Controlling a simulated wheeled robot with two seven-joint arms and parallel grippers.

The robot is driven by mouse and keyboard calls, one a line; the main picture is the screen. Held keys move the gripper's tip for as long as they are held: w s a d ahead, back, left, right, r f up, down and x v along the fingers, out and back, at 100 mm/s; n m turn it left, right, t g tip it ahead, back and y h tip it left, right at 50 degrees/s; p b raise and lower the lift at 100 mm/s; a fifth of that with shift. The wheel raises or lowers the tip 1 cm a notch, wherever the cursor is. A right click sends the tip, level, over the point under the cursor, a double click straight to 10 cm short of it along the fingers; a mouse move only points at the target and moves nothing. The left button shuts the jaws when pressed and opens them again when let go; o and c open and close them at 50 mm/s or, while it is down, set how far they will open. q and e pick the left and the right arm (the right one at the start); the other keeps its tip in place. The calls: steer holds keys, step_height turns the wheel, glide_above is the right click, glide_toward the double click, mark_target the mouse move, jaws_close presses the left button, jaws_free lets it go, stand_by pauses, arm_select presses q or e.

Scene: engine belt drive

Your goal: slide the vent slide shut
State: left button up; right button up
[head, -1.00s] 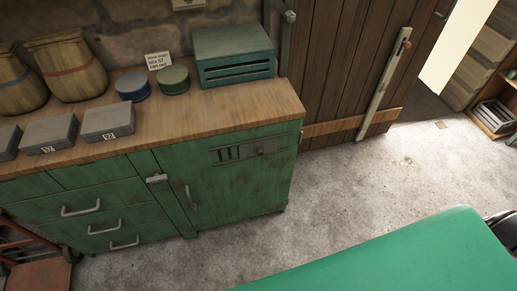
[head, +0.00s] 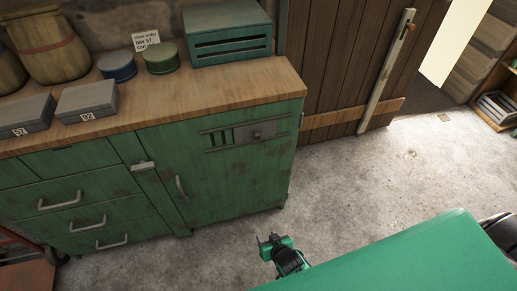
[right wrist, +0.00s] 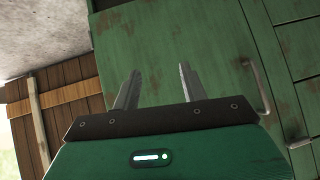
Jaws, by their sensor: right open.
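The vent (head: 240,135) is a grey metal frame on the upper part of the green cabinet door (head: 225,175). Its slide plate (head: 263,131) with a small knob covers the right part. Dark open slots show at the left. My right gripper (head: 268,239) is low in front of the cabinet, below the vent and apart from it. In the right wrist view its two fingers (right wrist: 157,85) are spread and empty, facing the green door. The vent cannot be made out in that view. My left gripper is not in view.
The door handle (head: 181,188) and a latch (head: 143,166) stick out left of the vent. Drawers with handles are further left. The wooden counter (head: 200,98) holds a green slotted box (head: 228,45), round tins and grey boxes. Clear floor (head: 370,175) lies right of the cabinet.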

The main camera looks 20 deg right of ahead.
steer(key=w+r+m+t+b, duration=0.1)
steer(key=w+r+t+b, duration=0.15)
steer(key=w+r, duration=0.4)
steer(key=m+t+h+b, duration=0.2)
steer(key=m+t+b, duration=0.2)
steer(key=t+b, duration=0.25)
glide_toward(258, 138)
steer(key=shift+n+g, duration=0.3)
steer(key=shift+g, duration=0.1)
steer(key=w, duration=0.2)
steer(key=w+b, duration=0.1)
steer(key=w, duration=0.4)
steer(key=shift+w+d+r+b, duration=0.1)
steer(key=shift+w+r+b, duration=0.2)
steer(key=shift+w+b, duration=0.1)
steer(key=shift+w, duration=0.75)
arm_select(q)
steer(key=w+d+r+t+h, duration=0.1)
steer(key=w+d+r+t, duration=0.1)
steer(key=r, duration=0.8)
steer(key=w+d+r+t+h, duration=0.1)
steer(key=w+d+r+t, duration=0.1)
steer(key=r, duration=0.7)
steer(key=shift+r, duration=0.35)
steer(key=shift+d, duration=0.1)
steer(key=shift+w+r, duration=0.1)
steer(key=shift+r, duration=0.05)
arm_select(e)
jaws_close()
